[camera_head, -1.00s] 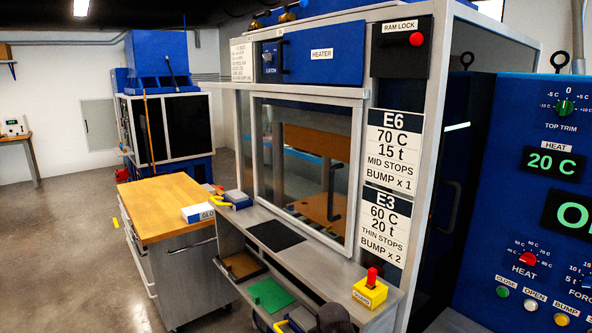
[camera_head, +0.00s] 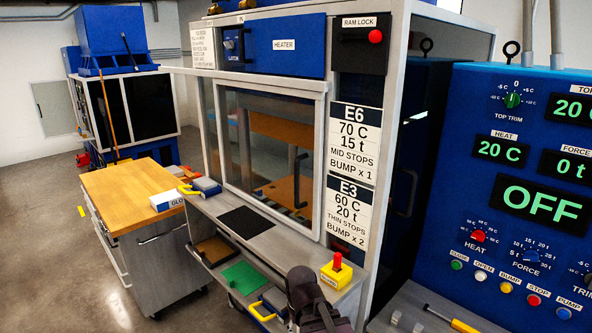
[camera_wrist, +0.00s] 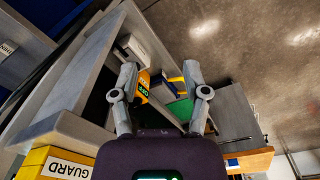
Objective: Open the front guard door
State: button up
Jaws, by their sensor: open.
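The front guard door (camera_head: 272,150) is a clear panel in a pale frame on the front of the press, and it looks shut. Its black vertical handle (camera_head: 299,181) is on the right part of the panel. A yellow box with a red top (camera_head: 335,272) stands on the ledge below and right of the door. In the wrist view a yellow box labelled GUARD (camera_wrist: 58,163) is at lower left. My gripper (camera_wrist: 160,80) is open and empty, its two fingers spread above the shelf area. In the head view my dark wrist is low, left of the yellow box and below the handle; its fingertips are not clear.
A wood-topped cart (camera_head: 130,195) stands at left. Below the ledge, an open shelf holds a green mat (camera_head: 244,277) and yellow-handled items. The blue control panel (camera_head: 520,130) is at right, its display reading OFF. The floor (camera_head: 60,270) at left is clear.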

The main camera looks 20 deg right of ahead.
jog(key=w+d+r+n+t+h+p, duration=0.2)
jog(key=w+r+n+h+p, duration=0.2)
jog(key=w+r+n, duration=0.3)
jog(key=w+d+r+n+t+h+p, duration=0.2)
jog(key=w+r+n+h+p, duration=0.25)
jog(key=w+r, duration=0.35)
jog(key=w+a+r+n+t+h, duration=0.2)
jog(key=w+a+r+n+t, duration=0.1)
jog(key=r+n, duration=0.3)
jog(key=w+a+r+n+t+h, duration=0.3)
jog(key=w+a+r+n+t, duration=0.1)
jog(key=r+n, duration=0.3)
jog(key=shift+w+r+n, duration=0.3)
jog(key=shift+w+n, duration=0.4)
jog(key=shift+n, duration=0.05)
send_over(297, 203)
jog(key=shift+w+d, duration=0.1)
jog(key=shift+w, duration=0.35)
jog(key=shift+c, duration=0.2)
grip_shut()
